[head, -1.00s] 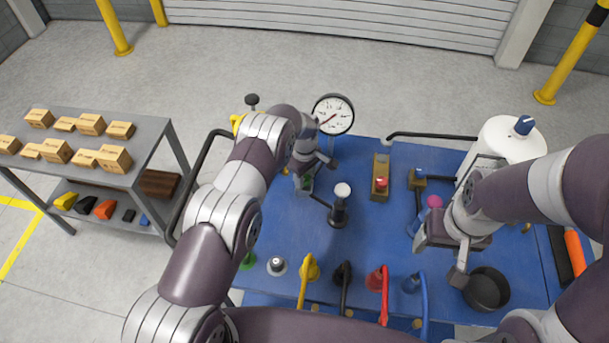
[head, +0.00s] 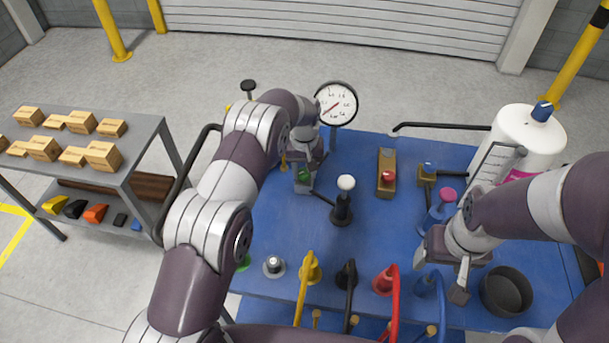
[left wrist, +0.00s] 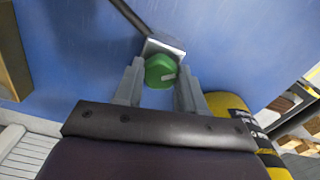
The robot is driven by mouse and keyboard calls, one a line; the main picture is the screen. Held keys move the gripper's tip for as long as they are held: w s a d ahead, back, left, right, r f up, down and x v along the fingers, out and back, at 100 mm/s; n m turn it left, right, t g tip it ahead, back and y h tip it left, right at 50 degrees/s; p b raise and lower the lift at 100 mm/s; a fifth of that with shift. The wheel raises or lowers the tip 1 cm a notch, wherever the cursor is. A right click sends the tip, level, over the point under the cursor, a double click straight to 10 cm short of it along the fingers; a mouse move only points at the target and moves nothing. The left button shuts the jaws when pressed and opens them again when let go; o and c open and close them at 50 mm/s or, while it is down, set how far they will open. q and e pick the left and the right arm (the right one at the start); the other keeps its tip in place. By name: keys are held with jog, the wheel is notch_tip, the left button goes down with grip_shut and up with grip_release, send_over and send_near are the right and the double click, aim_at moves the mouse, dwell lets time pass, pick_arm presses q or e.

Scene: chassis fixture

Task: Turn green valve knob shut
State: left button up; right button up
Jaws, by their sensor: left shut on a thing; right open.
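The green valve knob (left wrist: 158,70) sits on a grey square block (left wrist: 165,47) in the left wrist view, with a pale mark on its face. In the head view the knob (head: 304,175) is partly covered by my left gripper (head: 304,180). My left gripper's fingers (left wrist: 160,75) stand on either side of the knob and are shut on it. A dark pipe runs from the block. My right gripper (head: 440,275) is open and empty, left of the black bowl, in front of the blue bottle.
A round gauge (head: 336,103) stands behind the left gripper. A white-topped black post (head: 343,200) is close to its right. Yellow, black, red and blue handles line the bench front. A black bowl (head: 506,290) and white tank (head: 528,140) are at right.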

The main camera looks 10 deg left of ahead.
aim_at(305, 171)
pick_arm(q)
jog(key=m, duration=0.1)
jog(key=m+b, duration=0.1)
jog(key=m, duration=0.1)
jog(key=shift+w+r+m+b, duration=0.15)
jog(key=shift+w+m+b, duration=0.15)
jog(key=shift+b, duration=0.1)
jog(key=shift+r+m+b, duration=0.15)
jog(key=shift+m+b, duration=0.45)
jog(key=shift+m, duration=1.2)
jog(key=o, duration=1.1)
jog(key=shift+c, duration=0.2)
jog(key=shift+s, duration=0.15)
notch_tip(305, 171, up, 12)
jog(key=p, duration=1)
jog(key=shift+r, duration=0.2)
